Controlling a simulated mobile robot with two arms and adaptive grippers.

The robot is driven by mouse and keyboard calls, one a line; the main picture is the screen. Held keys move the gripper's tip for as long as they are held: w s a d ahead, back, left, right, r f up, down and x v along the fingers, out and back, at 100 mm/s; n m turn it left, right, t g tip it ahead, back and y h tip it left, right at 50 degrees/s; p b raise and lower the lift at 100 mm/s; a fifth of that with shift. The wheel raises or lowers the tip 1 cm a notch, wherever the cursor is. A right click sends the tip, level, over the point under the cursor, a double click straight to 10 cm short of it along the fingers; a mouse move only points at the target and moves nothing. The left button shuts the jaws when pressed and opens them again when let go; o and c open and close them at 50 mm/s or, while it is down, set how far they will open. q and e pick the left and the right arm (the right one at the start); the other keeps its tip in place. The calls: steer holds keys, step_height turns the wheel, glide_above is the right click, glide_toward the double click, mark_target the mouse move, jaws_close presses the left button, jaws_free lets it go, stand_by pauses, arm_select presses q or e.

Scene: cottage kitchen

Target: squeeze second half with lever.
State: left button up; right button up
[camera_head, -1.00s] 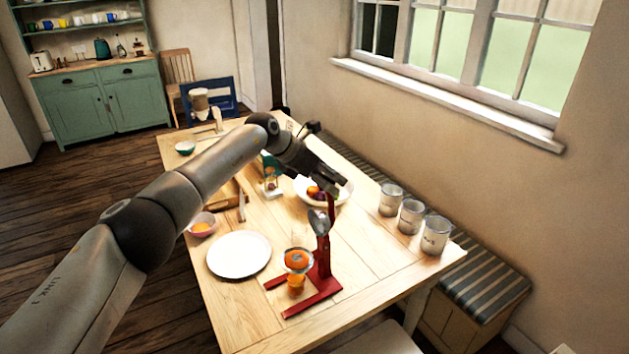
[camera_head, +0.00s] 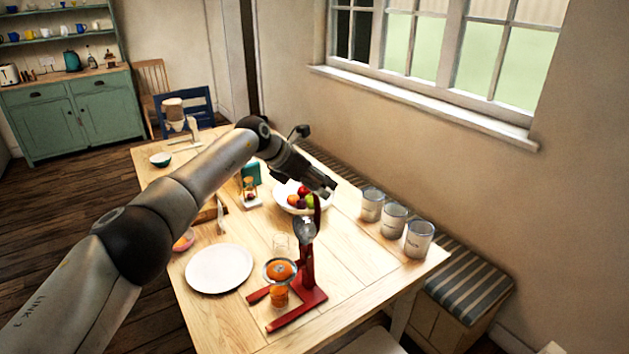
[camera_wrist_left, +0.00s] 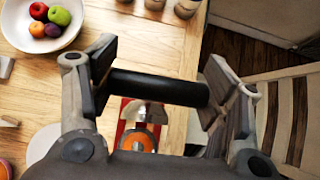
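The red juicer press (camera_head: 308,265) stands on the table with its lever raised. An orange half (camera_head: 280,270) sits cut side hidden in its strainer, above a glass with orange juice (camera_head: 279,295). My left gripper (camera_head: 325,188) is at the top of the lever. In the left wrist view its fingers (camera_wrist_left: 160,90) are wide apart, and the black lever handle (camera_wrist_left: 160,87) lies crosswise between them, nearly spanning the gap. I cannot tell whether the pads touch its ends. The orange half (camera_wrist_left: 140,140) shows below the handle. My right gripper is not in view.
A white plate (camera_head: 219,268) lies left of the press. A fruit bowl (camera_head: 283,200) stands behind it. Several metal canisters (camera_head: 393,221) stand along the right edge, near a striped bench (camera_head: 462,290). The tabletop right of the press is clear.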

arm_select(q)
steer(key=o, duration=0.5)
steer(key=shift+w+d, duration=0.1)
steer(key=shift+d, duration=0.1)
steer(key=shift+c, duration=0.2)
steer(key=shift+a, duration=0.2)
steer(key=shift+a+r, duration=0.1)
steer(key=shift+r, duration=0.05)
steer(key=v, duration=1.1)
steer(key=shift+s+r, duration=0.25)
steer(key=shift+s, duration=0.05)
